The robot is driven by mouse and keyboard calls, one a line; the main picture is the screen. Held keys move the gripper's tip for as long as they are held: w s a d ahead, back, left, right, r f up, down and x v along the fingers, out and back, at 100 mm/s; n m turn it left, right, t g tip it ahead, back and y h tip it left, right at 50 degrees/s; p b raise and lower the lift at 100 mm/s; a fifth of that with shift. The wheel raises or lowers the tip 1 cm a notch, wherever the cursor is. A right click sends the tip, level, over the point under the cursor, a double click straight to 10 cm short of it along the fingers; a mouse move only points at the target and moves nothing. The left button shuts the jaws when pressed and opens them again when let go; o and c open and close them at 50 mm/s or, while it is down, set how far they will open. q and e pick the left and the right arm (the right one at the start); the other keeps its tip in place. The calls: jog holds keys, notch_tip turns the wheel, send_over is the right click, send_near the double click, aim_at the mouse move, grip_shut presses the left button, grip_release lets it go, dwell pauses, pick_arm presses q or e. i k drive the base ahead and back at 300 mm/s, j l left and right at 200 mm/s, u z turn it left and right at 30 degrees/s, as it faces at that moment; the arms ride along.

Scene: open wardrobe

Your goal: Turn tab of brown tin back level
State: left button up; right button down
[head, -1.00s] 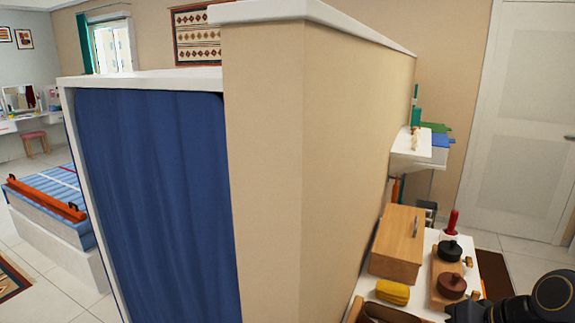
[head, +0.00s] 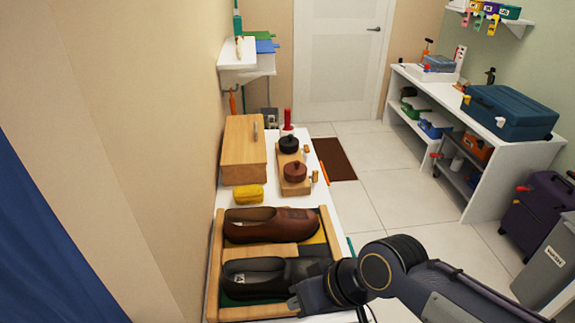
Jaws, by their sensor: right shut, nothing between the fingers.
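The brown tin (head: 296,172), round with a dark reddish-brown lid, sits on a wooden stand (head: 291,187) on the white bench. A small wooden tab (head: 315,176) shows at its right side; it is too small to tell its exact angle. A black tin (head: 290,142) sits behind it on the same stand, with a similar tab (head: 306,153). My right gripper (head: 294,303) is shut and empty, at the front of the bench by the black shoe, well short of the brown tin. My left gripper is out of view.
A brown shoe (head: 262,224) and a black shoe (head: 262,275) lie in a wooden tray (head: 215,270) in front of the tins. Open floor (head: 400,195) lies right of the bench.

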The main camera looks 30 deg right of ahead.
aim_at(314, 177)
jog(key=k+l+z, duration=0.15)
jog(key=l, duration=0.55)
jog(key=l+z, duration=0.1)
jog(key=l, duration=0.6)
jog(key=k+l+z, duration=0.15)
jog(key=l, duration=0.6)
jog(key=i+l+u, duration=0.3)
jog(key=l+u, duration=0.15)
jog(key=u, duration=1.15)
